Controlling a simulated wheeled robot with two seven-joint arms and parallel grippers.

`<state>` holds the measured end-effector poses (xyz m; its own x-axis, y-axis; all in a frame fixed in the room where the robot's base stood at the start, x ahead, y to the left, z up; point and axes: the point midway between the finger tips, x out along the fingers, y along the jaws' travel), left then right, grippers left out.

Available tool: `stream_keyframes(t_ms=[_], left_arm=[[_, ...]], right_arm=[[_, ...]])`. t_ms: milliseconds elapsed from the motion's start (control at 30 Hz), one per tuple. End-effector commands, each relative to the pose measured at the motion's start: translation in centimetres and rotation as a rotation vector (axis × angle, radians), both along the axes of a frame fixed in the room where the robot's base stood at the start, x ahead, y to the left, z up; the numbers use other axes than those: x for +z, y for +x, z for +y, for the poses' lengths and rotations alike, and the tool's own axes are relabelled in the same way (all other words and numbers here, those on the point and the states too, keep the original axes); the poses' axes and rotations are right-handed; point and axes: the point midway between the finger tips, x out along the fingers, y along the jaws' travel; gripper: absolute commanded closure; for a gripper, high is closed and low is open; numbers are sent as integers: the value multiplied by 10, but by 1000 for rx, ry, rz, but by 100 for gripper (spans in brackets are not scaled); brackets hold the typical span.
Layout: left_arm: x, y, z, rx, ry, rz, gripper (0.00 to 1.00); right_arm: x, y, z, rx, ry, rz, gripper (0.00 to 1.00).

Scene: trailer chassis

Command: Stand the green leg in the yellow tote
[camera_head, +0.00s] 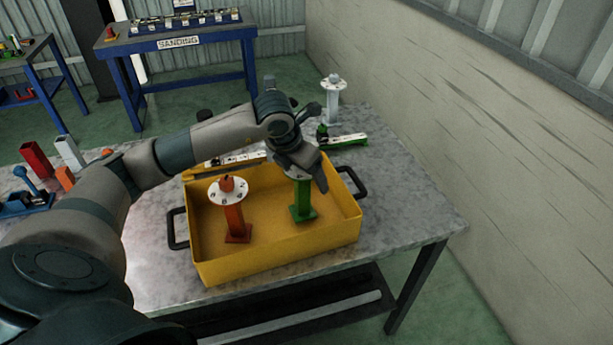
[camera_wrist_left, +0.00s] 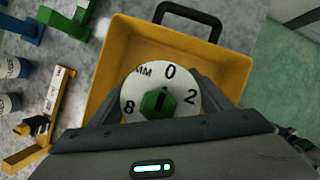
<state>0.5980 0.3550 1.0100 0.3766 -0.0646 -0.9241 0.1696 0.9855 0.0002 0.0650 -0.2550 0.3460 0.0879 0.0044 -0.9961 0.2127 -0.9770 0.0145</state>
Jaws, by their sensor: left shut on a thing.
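The yellow tote (camera_head: 275,266) stands on the grey table, with black handles at its two ends. The green leg (camera_head: 302,199) is upright inside the tote's right part, its square foot at or near the floor; I cannot tell whether it touches. My left gripper (camera_head: 302,172) is shut on the green leg near its top. In the left wrist view, the leg's white numbered disc and green top (camera_wrist_left: 160,102) show between the fingers, over the tote (camera_wrist_left: 128,42). An orange-red leg (camera_head: 236,215) with a white disc stands upright in the tote's left part. My right gripper is not in view.
A white leg (camera_head: 333,97) stands behind the tote at the table's back. A green and white part (camera_head: 340,141) lies nearby. Red and white blocks and a blue tool lie at the left. The table (camera_head: 410,215) is clear right of the tote; a wall is beyond.

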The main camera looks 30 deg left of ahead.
Motion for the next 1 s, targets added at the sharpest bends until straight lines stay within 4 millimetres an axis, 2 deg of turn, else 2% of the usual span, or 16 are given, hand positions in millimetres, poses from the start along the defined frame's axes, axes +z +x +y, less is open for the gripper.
stream_keyframes(t_ms=[167, 533, 567, 600, 633, 1000], left_arm=[[-12, 0, 0, 0, 0, -1, 62], [-16, 0, 0, -1, 0, -2, 62], [-16, 0, 0, -1, 0, 0, 23], [-15, 0, 0, -1, 0, 0, 13], [-15, 0, 0, -1, 0, 0, 9], [-14, 0, 0, -1, 0, 0, 9]], right_arm=[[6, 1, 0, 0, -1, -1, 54], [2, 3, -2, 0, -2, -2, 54], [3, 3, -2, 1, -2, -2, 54], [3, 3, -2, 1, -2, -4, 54], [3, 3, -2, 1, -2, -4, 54], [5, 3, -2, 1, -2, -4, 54]])
